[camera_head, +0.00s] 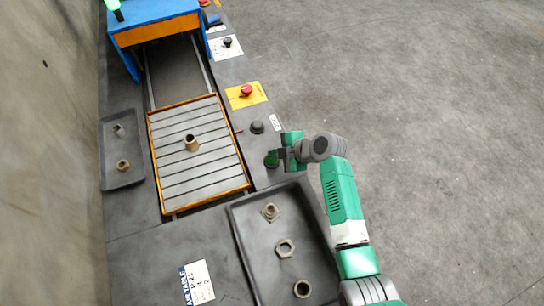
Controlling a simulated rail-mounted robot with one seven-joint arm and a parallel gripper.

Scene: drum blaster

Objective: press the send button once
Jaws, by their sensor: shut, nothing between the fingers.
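My gripper (278,156) is shut and empty, above the right edge strip of the grey bench. Its tip is over or beside a small round dark green piece (271,161) on that strip, which may be a button. I cannot tell if they touch. A dark round button (257,127) sits just above it in the picture, with a small white label (275,122) to its right. The label's words are too small to read, so I cannot tell which is the send button.
A red mushroom button (246,90) on a yellow plate and a black knob (227,41) on a white plate lie farther up the strip. A slatted orange-edged tray (198,178) holds a brass fitting (191,144). Dark trays (235,228) hold several metal parts. A blue-orange gantry (155,24) spans the rails.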

